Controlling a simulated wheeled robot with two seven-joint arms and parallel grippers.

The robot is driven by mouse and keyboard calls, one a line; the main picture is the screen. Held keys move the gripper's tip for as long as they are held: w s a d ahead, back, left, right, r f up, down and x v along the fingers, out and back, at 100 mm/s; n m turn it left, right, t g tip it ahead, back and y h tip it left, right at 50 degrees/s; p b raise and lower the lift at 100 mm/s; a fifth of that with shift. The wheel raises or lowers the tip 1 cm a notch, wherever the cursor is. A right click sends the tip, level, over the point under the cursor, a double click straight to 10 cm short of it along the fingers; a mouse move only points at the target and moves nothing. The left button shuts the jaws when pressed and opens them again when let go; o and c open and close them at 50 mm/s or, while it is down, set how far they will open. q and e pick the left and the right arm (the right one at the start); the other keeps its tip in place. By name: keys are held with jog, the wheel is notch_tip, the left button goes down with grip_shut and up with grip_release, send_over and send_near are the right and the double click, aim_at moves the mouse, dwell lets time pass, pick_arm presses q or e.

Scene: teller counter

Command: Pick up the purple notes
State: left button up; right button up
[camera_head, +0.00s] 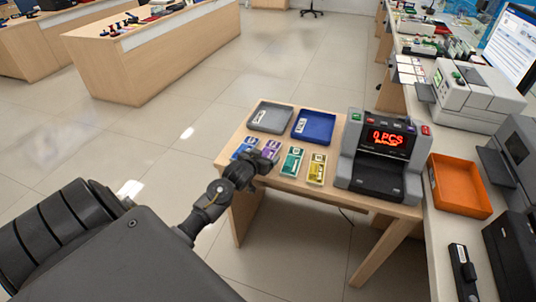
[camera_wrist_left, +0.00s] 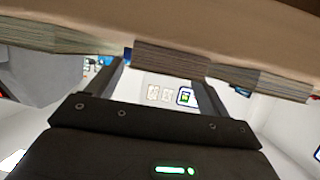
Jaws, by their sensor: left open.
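The purple notes (camera_head: 271,147) lie on the small wooden table between the blue notes (camera_head: 244,147) and the green notes (camera_head: 292,160). My left gripper (camera_head: 266,161) is at their near edge and hides part of them. In the left wrist view, the middle stack of notes (camera_wrist_left: 170,59), apparently the purple one, shows edge-on between my two open fingers. The left gripper (camera_wrist_left: 160,80) is empty. I cannot tell whether its fingers touch the stack. My right gripper is not in view.
Yellow notes (camera_head: 317,168) lie right of the green ones. A grey tray (camera_head: 271,118) and a blue tray (camera_head: 313,126) stand behind the notes. A counting machine (camera_head: 379,162) reading "0 PCS" stands at right. An orange tray (camera_head: 460,186) sits on the counter.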

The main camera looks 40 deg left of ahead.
aim_at(266, 154)
pick_arm(q)
jog(key=x, duration=0.2)
jog(key=shift+w+a+f, duration=0.1)
jog(key=shift+w+f, duration=0.05)
jog(key=shift+w, duration=0.1)
jog(key=c, duration=1.1)
jog(key=shift+r, duration=0.5)
notch_tip(266, 154, up, 3)
jog(key=shift+f, duration=0.15)
jog(key=s+r, duration=0.1)
jog(key=r, duration=0.1)
jog(key=s+a+r, duration=0.1)
jog(key=s+r, duration=0.1)
jog(key=s+a+r, duration=0.1)
jog(key=r, duration=0.1)
jog(key=shift+s+p, duration=0.3)
jog(key=shift+s, duration=0.1)
jog(key=s+a+r+p, duration=0.1)
jog(key=s+a+r, duration=0.2)
jog(key=s, duration=0.5)
jog(key=shift+s+r, duration=0.15)
jog(key=shift+r, duration=0.05)
